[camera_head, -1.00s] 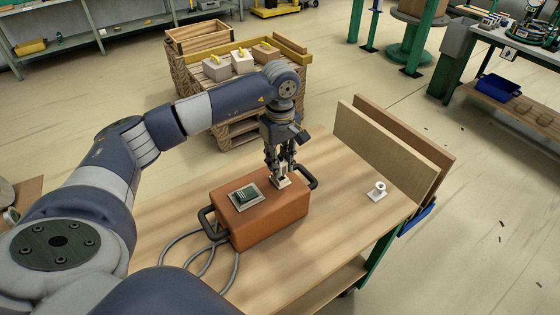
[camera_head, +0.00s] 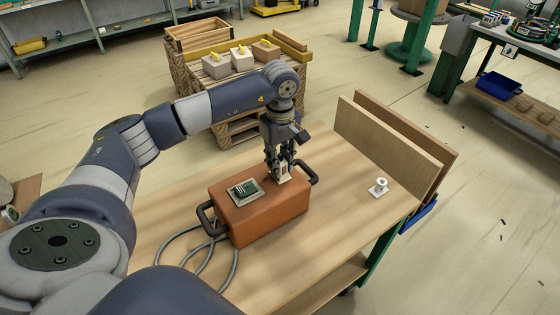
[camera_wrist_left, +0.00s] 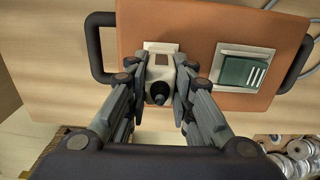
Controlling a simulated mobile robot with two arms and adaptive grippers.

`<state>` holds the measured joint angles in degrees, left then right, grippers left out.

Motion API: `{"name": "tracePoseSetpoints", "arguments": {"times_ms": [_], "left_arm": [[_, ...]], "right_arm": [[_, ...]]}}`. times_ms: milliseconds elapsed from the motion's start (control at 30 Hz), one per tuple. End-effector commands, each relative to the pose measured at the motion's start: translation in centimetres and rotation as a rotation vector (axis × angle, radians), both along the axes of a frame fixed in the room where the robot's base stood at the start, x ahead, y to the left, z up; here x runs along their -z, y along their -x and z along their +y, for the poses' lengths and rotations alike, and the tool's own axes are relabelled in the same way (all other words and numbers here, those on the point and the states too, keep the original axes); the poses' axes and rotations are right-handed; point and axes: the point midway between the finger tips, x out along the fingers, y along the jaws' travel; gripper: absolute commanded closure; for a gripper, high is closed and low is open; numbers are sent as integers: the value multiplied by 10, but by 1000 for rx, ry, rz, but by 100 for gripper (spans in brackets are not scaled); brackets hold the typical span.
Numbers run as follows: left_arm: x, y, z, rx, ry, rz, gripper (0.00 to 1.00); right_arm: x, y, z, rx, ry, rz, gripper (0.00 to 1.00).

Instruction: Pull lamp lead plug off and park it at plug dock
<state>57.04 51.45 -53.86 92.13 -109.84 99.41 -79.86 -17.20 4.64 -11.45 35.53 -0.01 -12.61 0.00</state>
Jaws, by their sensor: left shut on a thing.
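An orange-brown box (camera_head: 262,218) with black handles lies on the wooden bench top. My left gripper (camera_head: 281,168) points down over the box's far right end and is shut on a small cream plug (camera_head: 284,174). In the left wrist view the plug (camera_wrist_left: 160,73) sits between the fingers, with a dark round end facing the camera. A cream socket plate (camera_wrist_left: 161,47) shows on the box just behind it; I cannot tell whether the two still touch. A white stand with a round top (camera_head: 378,187), probably the plug dock, stands on the bench to the right. My right gripper is not in view.
A green switch on a pale plate (camera_head: 244,192) is on the box top. Grey cables (camera_head: 203,255) loop at the box's left end. Upright boards (camera_head: 390,150) line the bench's far right edge. Bare bench top lies between box and white stand.

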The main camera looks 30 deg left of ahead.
Motion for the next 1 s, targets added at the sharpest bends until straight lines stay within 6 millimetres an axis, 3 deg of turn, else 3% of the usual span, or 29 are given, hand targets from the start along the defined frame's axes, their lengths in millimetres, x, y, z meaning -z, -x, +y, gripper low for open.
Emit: {"name": "tracePoseSetpoints", "arguments": {"times_ms": [300,333,400,433,667,733,1000], "left_arm": [[1,1,0,1,0,3,100],[1,1,0,1,0,3,74],[1,1,0,1,0,3,58],[1,1,0,1,0,3,55],[1,1,0,1,-1,2,55],[1,1,0,1,-1,2,44],[1,0,0,0,-1,2,44]], "right_arm": [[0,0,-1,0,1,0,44],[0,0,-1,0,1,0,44],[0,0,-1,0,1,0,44],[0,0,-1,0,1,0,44],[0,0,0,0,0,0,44],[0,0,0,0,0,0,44],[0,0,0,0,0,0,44]]}}
